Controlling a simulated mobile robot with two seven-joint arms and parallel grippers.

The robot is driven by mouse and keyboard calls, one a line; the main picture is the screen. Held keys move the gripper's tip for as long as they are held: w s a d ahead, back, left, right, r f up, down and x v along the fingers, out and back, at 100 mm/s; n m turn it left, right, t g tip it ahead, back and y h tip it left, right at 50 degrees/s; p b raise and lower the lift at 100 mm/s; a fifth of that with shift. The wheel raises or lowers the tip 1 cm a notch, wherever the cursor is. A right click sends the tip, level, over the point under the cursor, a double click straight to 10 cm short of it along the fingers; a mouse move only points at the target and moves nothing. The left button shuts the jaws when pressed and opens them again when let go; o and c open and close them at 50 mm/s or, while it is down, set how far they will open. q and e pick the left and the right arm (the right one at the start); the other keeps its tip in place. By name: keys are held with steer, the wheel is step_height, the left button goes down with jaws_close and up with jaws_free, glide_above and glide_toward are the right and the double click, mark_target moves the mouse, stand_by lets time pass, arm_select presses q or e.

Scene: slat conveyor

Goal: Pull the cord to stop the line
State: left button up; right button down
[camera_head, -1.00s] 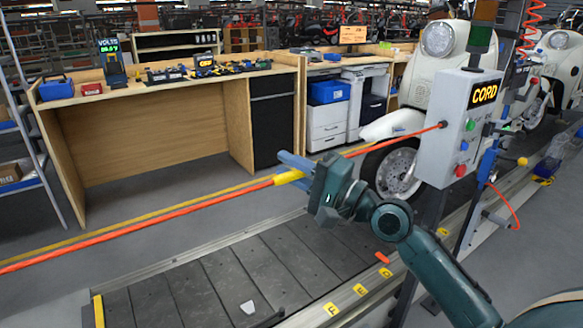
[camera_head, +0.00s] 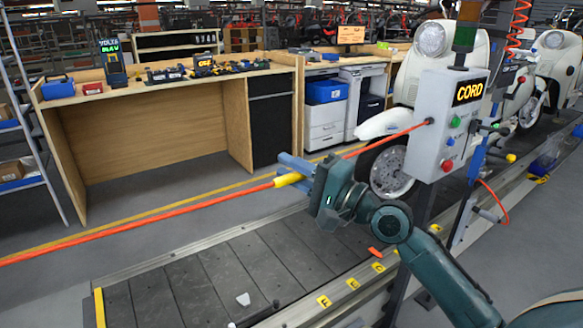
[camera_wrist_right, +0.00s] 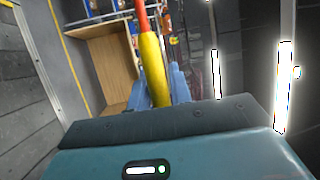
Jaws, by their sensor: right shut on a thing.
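The orange-red cord (camera_head: 130,224) runs from the left edge of the head view up to the grey box (camera_head: 425,146) marked CORD. A yellow sleeve (camera_head: 288,180) sits on the cord, and it also shows in the right wrist view (camera_wrist_right: 154,70). My right gripper (camera_head: 293,172) has its blue fingers closed around the cord at this sleeve. The cord looks close to straight, with a slight bend at the gripper. The fingers hide part of the sleeve. My left gripper is not in view.
Cream scooters (camera_head: 392,172) stand behind and right of the box. The slatted conveyor floor (camera_head: 205,285) lies below the cord, with a small pale piece (camera_head: 243,299) on it. A wooden workbench (camera_head: 155,98) with tools stands behind. The floor between the bench and conveyor is clear.

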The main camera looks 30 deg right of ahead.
steer(key=shift+s, duration=0.1)
steer(key=c, duration=1.7)
jaws_free()
steer(key=o, duration=0.4)
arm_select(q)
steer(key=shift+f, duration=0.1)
